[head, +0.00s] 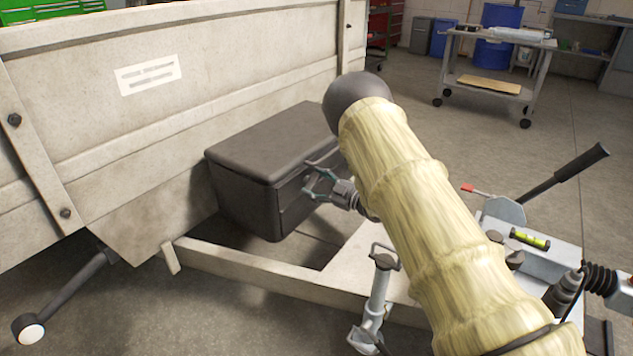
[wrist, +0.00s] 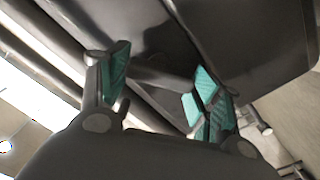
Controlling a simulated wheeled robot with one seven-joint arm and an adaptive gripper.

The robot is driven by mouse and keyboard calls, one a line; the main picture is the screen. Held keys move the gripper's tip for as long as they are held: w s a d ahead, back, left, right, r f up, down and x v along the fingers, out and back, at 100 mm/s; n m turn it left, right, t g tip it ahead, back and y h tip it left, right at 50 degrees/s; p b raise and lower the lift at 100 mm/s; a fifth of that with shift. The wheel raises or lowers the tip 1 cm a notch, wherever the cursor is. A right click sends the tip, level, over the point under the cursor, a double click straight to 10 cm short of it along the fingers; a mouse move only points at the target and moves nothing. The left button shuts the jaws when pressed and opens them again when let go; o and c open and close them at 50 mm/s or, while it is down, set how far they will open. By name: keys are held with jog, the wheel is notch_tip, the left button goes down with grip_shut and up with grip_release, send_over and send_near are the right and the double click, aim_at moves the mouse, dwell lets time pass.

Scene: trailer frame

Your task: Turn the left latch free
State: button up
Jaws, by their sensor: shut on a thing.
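The dark grey box (head: 262,142) stands on the trailer frame with its lid down. My gripper (head: 312,180) is at the box's front face, below the lid edge. In the wrist view its teal-padded fingers (wrist: 162,84) reach to the dark box (wrist: 245,45), with a gap between the pads. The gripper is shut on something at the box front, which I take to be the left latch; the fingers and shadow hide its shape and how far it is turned. I cannot clearly make out a latch in the head view.
The pale trailer wall (head: 220,62) rises behind the box. The frame beam (head: 250,262) runs below it. A jack stand (head: 377,290) and the hitch with a black-gripped lever (head: 570,170) are close by my arm. A cart (head: 497,68) stands farther back.

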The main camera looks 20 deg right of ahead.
jog(key=n+p, duration=0.1)
jog(key=n, duration=0.4)
jog(key=shift+n, duration=0.3)
jog(key=n, duration=0.5)
jog(key=shift+s+f+n, duration=0.1)
jog(key=shift+f+n, duration=0.05)
jog(key=shift+n, duration=0.15)
jog(key=o, duration=1)
jog(key=v, duration=1.2)
